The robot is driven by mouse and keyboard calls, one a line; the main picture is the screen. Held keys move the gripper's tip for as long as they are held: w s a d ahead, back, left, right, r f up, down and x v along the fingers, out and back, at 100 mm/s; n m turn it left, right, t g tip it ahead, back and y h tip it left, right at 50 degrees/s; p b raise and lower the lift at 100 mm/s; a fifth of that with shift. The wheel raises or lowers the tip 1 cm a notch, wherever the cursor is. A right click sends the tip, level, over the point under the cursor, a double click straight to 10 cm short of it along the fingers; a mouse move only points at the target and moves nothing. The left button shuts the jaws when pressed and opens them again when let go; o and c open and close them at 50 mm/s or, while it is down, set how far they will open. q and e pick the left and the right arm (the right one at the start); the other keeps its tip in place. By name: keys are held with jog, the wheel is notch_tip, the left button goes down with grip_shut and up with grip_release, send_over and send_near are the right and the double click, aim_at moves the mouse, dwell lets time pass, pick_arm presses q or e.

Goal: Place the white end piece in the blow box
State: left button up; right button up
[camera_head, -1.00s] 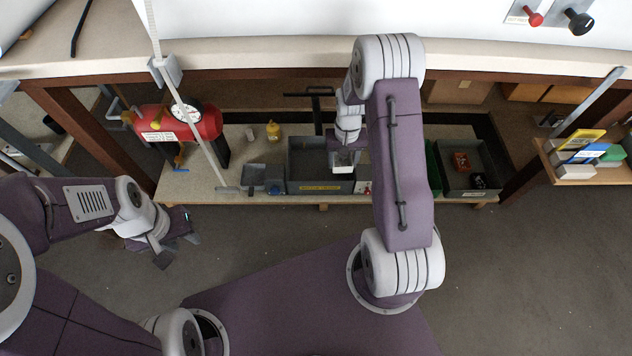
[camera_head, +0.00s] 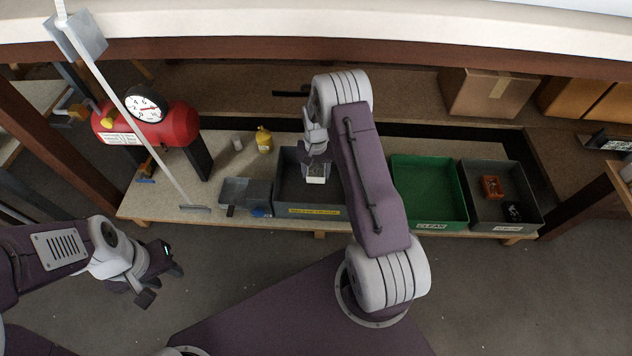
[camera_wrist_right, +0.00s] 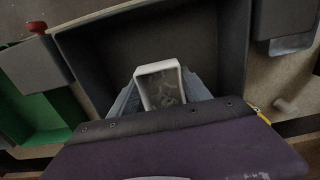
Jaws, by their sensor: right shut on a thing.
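The white end piece (camera_head: 316,173) is a small white-rimmed part with a grey patterned inside. My right gripper (camera_head: 316,160) is shut on it, over the grey box with a yellow label, the blow box (camera_head: 290,207). In the right wrist view the end piece (camera_wrist_right: 160,68) sits between the fingers of the right gripper (camera_wrist_right: 160,95), with the dark inside of the box (camera_wrist_right: 235,35) around it. I cannot tell whether it is below the rim. My left gripper (camera_head: 162,284) is open and empty above the floor at the lower left.
A green bin (camera_head: 462,190) and a grey bin (camera_head: 535,215) holding red and black parts stand to the right. A small grey tray (camera_head: 238,190), a yellow bottle (camera_head: 264,141) and a red tank with a gauge (camera_head: 175,122) are to the left.

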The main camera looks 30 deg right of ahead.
aim_at(316, 193)
notch_tip(316, 193, down, 10)
jog(key=b, duration=0.7)
jog(key=shift+s+a+f+b, duration=0.1)
jog(key=shift+f+b, duration=0.1)
jog(key=shift+b, duration=0.1)
jog(key=shift+r, duration=0.25)
jog(key=shift+f, duration=0.15)
jog(key=o, duration=1.5)
jog(key=shift+o, duration=0.2)
notch_tip(316, 193, up, 12)
jog(key=p, duration=0.9)
jog(key=shift+r, duration=0.2)
jog(key=shift+f, duration=0.1)
